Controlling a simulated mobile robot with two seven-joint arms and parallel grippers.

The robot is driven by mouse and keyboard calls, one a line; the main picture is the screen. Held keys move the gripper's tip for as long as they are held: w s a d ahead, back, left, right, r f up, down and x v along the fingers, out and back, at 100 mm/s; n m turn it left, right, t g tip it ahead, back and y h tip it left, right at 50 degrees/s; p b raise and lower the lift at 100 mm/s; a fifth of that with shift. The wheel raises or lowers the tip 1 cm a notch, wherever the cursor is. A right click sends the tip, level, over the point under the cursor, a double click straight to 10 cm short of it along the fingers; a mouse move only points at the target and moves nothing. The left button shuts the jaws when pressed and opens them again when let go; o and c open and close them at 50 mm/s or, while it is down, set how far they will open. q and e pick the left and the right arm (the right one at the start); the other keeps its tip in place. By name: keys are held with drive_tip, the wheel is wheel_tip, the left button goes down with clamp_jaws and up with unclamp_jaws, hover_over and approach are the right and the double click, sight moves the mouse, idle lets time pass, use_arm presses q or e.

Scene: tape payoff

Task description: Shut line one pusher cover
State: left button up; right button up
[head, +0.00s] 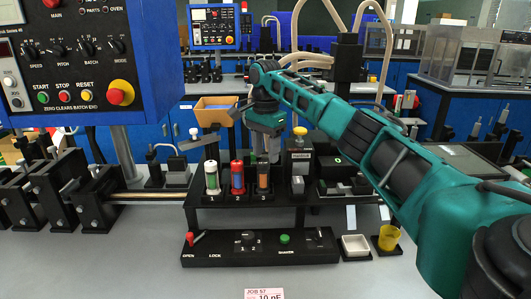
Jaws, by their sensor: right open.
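A black rack (225,200) stands on the grey table with three upright tubes: a green and white one (212,178), a red and blue one (237,178) and an orange one (263,180). I cannot tell which part is the line one pusher cover. A grey flat plate (198,143) juts out tilted behind the left tube. My right gripper (263,152) is open and points down just behind the orange tube; its fingers are partly hidden by the rack parts. My left gripper is not in view.
A black control box (262,247) with a red lever, a knob and a green button lies in front of the rack. A white tray (355,246) and a yellow cup (389,237) stand to its right. A blue control panel (75,60) overhangs the left.

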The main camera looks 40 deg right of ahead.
drive_tip(key=shift+f, duration=0.6)
clamp_jaws()
idle(0.3)
